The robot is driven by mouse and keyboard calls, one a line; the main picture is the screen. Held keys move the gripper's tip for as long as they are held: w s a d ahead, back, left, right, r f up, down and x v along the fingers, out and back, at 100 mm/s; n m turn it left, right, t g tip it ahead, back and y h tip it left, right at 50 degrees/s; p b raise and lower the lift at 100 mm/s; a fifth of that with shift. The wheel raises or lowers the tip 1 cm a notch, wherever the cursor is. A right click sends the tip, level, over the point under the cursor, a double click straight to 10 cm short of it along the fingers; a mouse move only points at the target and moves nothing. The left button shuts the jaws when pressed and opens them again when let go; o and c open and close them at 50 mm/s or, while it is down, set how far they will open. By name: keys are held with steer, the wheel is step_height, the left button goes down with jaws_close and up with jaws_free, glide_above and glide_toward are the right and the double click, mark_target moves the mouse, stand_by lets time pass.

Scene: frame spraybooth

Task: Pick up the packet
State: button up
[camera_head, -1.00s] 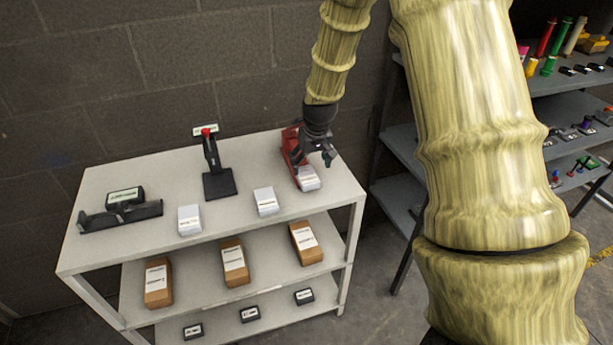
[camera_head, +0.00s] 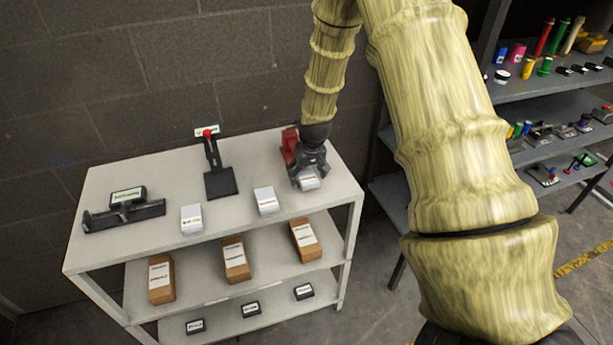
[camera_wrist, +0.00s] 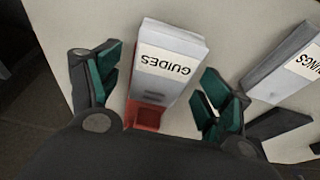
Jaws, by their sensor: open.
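A white packet (camera_wrist: 175,48) labelled GUIDES lies between the spread fingers of my gripper (camera_wrist: 161,84) in the wrist view. The green-padded fingers stand on either side of it, with gaps showing. In the head view the same packet (camera_head: 310,184) is at the right end of the top shelf, and my gripper (camera_head: 308,172) is over it and partly hides it. My gripper is open.
A red holder (camera_head: 288,144) stands right behind the packet. Two other white packets (camera_head: 265,200) (camera_head: 191,219) stand along the shelf's front. A black stand (camera_head: 221,183) and a black tray (camera_head: 100,219) are farther left. Brown boxes (camera_head: 236,260) sit on the shelf below.

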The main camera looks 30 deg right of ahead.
steer(key=c, duration=1.4)
steer(key=shift+r+b, duration=0.15)
steer(key=shift+b, duration=0.5)
